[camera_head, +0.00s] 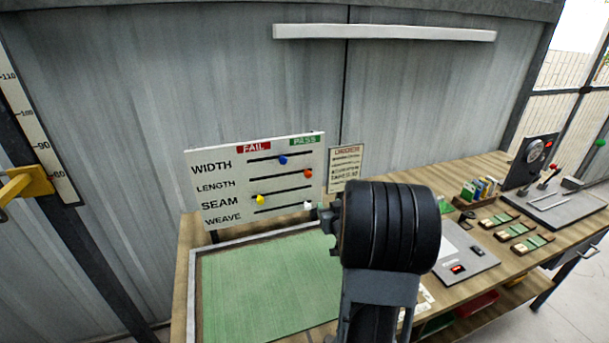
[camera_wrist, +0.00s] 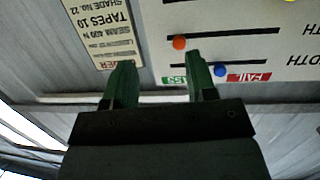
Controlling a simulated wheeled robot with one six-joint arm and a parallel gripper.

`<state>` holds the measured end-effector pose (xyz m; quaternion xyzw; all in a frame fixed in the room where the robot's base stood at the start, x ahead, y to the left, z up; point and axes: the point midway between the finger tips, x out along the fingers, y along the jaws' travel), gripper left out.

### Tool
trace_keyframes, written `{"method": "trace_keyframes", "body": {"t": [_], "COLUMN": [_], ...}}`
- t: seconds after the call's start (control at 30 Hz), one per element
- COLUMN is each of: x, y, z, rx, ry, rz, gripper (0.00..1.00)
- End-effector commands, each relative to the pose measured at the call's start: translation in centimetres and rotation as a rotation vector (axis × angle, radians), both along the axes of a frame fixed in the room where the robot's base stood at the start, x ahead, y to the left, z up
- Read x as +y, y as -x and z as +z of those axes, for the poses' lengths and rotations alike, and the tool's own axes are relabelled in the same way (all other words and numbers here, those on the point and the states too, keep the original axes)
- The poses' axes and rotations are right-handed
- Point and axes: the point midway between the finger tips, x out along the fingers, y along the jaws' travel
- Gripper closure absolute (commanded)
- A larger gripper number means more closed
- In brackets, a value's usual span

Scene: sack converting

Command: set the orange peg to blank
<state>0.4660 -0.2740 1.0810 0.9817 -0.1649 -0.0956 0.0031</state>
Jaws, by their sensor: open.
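The orange peg (camera_head: 308,173) sits at the right end of the LENGTH slot, on the PASS side of the white board (camera_head: 235,165). In the wrist view, which shows the board upside down, the orange peg (camera_wrist: 180,42) appears just beyond the right fingertip. My gripper (camera_wrist: 159,62) is open, with two green fingers apart and nothing visible between them. Contact with the board or peg cannot be told. The blue peg (camera_head: 283,160) is near the middle of the WIDTH slot; it also shows right of the right finger (camera_wrist: 220,70). My arm hides the gripper in the head view.
The yellow peg (camera_head: 259,199) is at the left of SEAM and the white peg (camera_head: 307,205) at the right of WEAVE. An order card (camera_head: 345,165) hangs right of the board. A green mat (camera_head: 265,285) lies below; tools and trays fill the bench's right.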

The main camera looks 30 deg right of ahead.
Motion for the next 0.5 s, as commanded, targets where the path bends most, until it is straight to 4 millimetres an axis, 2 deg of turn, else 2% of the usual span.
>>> {"method": "trace_keyframes", "body": {"t": [0.1, 0.2, 0.37, 0.5], "x": [0.8, 1.1, 1.0, 0.4], "y": [-0.6, -0.9, -2.1, -4.5], "z": [2.1, 3.0, 3.6, 3.7], "rx": [-0.113, -0.165, -0.192, -0.192], "ry": [0.02, 0.025, 0.018, 0.016], "rz": [0.051, 0.074, 0.082, 0.082], "gripper": [0.48, 0.48, 0.48, 0.48]}}
